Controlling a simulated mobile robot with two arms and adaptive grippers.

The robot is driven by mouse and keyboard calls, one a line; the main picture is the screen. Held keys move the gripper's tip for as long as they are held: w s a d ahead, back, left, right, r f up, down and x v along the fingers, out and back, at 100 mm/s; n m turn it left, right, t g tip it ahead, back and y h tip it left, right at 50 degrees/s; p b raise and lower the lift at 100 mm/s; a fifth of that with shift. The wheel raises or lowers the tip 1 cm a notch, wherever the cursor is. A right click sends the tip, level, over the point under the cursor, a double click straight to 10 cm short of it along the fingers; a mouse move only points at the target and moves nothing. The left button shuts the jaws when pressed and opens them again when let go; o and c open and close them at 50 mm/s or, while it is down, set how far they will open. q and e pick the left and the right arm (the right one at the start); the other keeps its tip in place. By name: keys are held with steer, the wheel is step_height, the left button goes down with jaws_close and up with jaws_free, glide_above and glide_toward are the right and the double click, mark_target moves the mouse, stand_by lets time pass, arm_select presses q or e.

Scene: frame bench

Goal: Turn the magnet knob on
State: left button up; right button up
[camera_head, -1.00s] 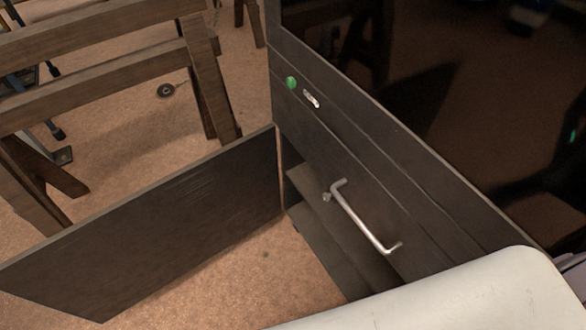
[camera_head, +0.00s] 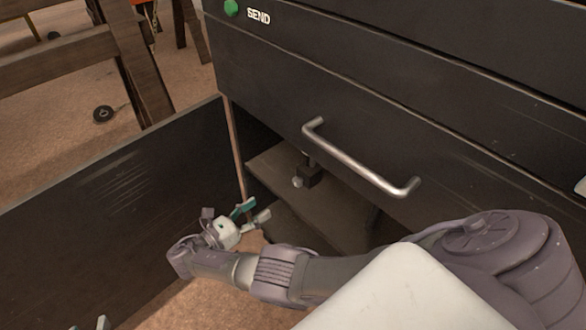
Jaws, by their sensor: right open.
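A small dark block with a silver round knob (camera_head: 298,182), likely the magnet knob, sits in the open compartment below the drawer handle. I cannot tell which way it is turned. My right gripper (camera_head: 253,211) is open and empty at the compartment's opening, to the left of and lower in the picture than the knob, apart from it. Two fingertips of my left gripper (camera_head: 89,325) show at the bottom left edge. They stand apart with nothing seen between them; the rest is out of frame.
The dark cabinet (camera_head: 440,150) has a silver bar handle (camera_head: 360,160) above the compartment. An open dark door panel (camera_head: 110,200) stands to the left. A wooden trestle (camera_head: 60,52) is behind it.

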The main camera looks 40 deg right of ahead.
glide_toward(295, 183)
steer(key=d, duration=0.8)
steer(key=shift+w+d+p, duration=0.2)
steer(key=shift+d+p, duration=0.05)
steer(key=shift+p, duration=0.1)
arm_select(q)
steer(key=shift+s+a+f+g+y, duration=0.15)
steer(key=shift+s+a+f+g, duration=0.1)
steer(key=shift+s+f+g, duration=0.25)
steer(key=shift+s+a+f+g+y, duration=0.2)
steer(key=shift+s+f+g, duration=0.2)
steer(key=shift+f, duration=0.15)
arm_select(e)
steer(key=shift+d, duration=0.3)
steer(key=shift+c, duration=0.4)
jaws_close()
